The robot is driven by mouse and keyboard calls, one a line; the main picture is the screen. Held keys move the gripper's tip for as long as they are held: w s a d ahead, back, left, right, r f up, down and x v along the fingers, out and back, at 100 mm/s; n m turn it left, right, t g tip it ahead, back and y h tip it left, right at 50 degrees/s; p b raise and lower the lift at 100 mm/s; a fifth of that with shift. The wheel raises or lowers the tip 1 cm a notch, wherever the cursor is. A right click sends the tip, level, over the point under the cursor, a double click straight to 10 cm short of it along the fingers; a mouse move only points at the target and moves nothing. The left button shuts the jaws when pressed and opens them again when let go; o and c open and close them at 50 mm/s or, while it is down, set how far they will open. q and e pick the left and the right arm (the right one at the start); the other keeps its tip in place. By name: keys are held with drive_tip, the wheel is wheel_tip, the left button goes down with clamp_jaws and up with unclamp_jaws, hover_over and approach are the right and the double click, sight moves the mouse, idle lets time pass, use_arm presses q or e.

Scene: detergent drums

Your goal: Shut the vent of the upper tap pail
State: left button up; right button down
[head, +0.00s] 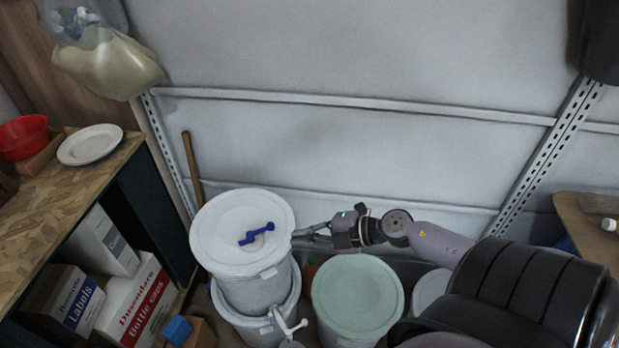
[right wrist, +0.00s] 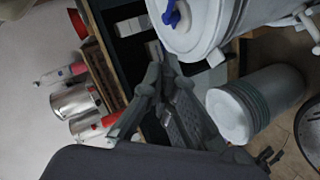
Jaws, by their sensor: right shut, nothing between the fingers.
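The upper tap pail (head: 243,283) is white and stands stacked on a lower white pail (head: 237,322). A blue lever-shaped vent (head: 257,234) lies across its lid, pointing from lower left to upper right. A white tap (head: 288,327) sticks out low at the stack's front. My right gripper (head: 297,238) is shut and empty, at the right edge of the upper lid, apart from the vent. In the right wrist view, the gripper fingers (right wrist: 160,62) are close together, with the pail's lid (right wrist: 202,38) and blue vent (right wrist: 172,14) above right. My left gripper is not in view.
A green-lidded pail (head: 357,294) stands right of the stack, with another pale lid (head: 432,292) beyond it. A shelf with boxes (head: 137,304) is on the left, topped by a plate (head: 90,144) and red bowl (head: 23,136). A wooden stick (head: 192,168) leans behind.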

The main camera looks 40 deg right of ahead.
drive_tip(key=m+t+h+b, duration=0.5)
drive_tip(key=m+h+b, duration=0.5)
drive_tip(key=m, duration=1.3)
approach(263, 230)
drive_tip(key=shift+h, duration=0.6)
drive_tip(key=p+x, duration=0.1)
drive_tip(key=x, duration=0.1)
drive_tip(key=p+x, duration=0.4)
drive_tip(key=shift+w+a+f, duration=0.1)
drive_tip(key=shift+w+a, duration=0.05)
drive_tip(key=shift+a, duration=0.2)
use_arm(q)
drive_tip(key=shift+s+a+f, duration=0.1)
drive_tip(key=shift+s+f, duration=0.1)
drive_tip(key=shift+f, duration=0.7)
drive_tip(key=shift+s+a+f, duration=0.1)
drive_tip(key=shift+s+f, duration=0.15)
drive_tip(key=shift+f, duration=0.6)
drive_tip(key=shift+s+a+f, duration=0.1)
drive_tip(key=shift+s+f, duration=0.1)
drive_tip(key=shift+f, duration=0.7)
use_arm(e)
drive_tip(key=shift+w+f, duration=0.15)
drive_tip(key=shift+w, duration=0.25)
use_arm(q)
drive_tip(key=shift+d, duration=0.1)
